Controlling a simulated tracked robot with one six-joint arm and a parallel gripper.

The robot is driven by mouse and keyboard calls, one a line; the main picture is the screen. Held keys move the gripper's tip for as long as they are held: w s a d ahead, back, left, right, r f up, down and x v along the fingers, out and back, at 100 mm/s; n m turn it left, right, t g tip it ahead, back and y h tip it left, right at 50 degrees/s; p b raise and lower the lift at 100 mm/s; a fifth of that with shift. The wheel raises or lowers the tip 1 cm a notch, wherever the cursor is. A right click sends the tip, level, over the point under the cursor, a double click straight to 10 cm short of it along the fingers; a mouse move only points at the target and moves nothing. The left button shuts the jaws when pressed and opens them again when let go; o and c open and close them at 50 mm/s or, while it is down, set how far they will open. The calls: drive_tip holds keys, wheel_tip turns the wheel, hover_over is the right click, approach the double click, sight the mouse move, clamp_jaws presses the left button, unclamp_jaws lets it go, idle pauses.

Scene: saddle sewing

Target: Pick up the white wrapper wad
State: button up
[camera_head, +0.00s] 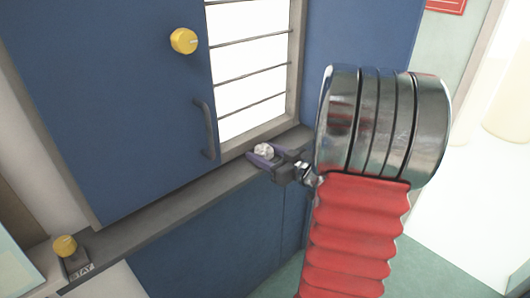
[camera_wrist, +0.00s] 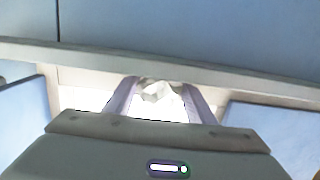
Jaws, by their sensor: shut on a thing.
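The white wrapper wad (camera_head: 264,151) is a small crumpled ball near the window ledge in the head view. My gripper (camera_head: 263,157) is shut on it, with a purple finger on each side. In the wrist view the wad (camera_wrist: 157,91) sits between the two fingertips of my gripper (camera_wrist: 158,93). Its lower part is partly hidden by the fingers in the head view. I cannot tell whether the wad still touches the ledge.
A grey ledge (camera_head: 165,207) runs below the blue shutter (camera_head: 110,100) and the barred window (camera_head: 248,65). The shutter has a dark handle (camera_head: 204,128) and a yellow knob (camera_head: 184,41). Another yellow knob (camera_head: 65,246) stands by a "STAY" label at lower left.

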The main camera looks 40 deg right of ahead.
sight(264, 145)
wheel_tip(264, 145, up, 10)
idle(0.9)
drive_tip(key=shift+s, duration=0.1)
idle(0.4)
